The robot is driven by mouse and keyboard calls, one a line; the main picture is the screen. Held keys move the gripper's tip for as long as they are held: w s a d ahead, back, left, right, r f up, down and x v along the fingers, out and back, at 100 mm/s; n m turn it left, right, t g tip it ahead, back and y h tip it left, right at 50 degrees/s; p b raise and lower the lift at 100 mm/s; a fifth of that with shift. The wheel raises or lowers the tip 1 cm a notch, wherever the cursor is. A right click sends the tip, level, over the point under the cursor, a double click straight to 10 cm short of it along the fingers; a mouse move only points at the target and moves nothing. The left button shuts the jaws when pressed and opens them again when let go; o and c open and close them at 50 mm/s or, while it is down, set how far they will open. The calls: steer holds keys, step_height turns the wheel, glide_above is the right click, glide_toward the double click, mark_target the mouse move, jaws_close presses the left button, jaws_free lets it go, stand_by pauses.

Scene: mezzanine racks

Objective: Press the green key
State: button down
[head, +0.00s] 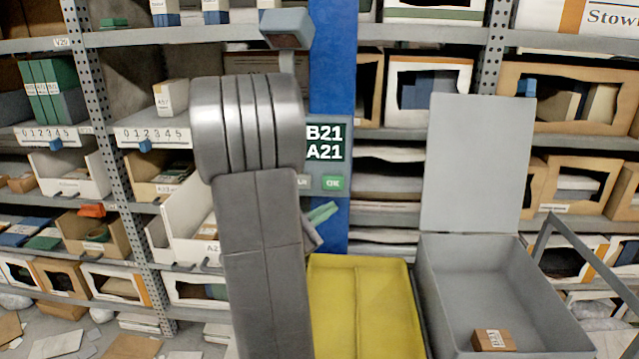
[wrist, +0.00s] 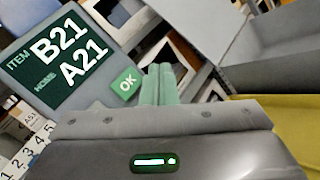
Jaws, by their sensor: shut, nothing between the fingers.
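The green key (head: 333,183), marked OK, sits on a grey panel on a blue post (head: 331,60), just under a dark screen (head: 325,142) that reads B21 and A21. In the wrist view the green key (wrist: 126,85) shows whole, tilted, below the right end of the screen (wrist: 58,62). My gripper (wrist: 161,72) is shut and empty, its pale green fingers close to the right of the key in that picture. In the head view my gripper (head: 326,210) is a little below the key. I see no clear contact. Another key left of it is partly hidden by my arm.
A yellow tray (head: 335,290) lies below the panel. Right of it stands an open grey box (head: 450,280) with its lid upright and a small brown carton (head: 493,340) inside. Racks with bins stand behind and left. A grey rail (head: 590,250) is at the right.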

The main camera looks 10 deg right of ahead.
steer(key=shift+w, duration=0.1)
stand_by(0.3)
steer(key=p, duration=0.2)
glide_toward(339, 183)
steer(key=shift+s+d+x, duration=0.1)
steer(key=shift+s+x, duration=0.05)
steer(key=shift+x, duration=0.7)
steer(key=shift+s+d+x, duration=0.1)
steer(key=shift+s+x, duration=0.05)
steer(key=shift+x, duration=0.7)
steer(key=shift+s+d+x, duration=0.1)
steer(key=shift+s+x, duration=0.05)
steer(key=shift+x, duration=0.7)
steer(key=shift+b, duration=0.3)
steer(key=shift+w+d, duration=0.1)
steer(key=shift+w, duration=0.25)
steer(key=shift+w+d+b, duration=0.1)
steer(key=shift+w+b, duration=0.3)
steer(key=shift+w, duration=0.05)
steer(key=shift+s, duration=0.15)
stand_by(0.4)
steer(key=shift+s+a+b, duration=0.2)
steer(key=shift+s+b, duration=0.3)
steer(key=shift+s, duration=0.25)
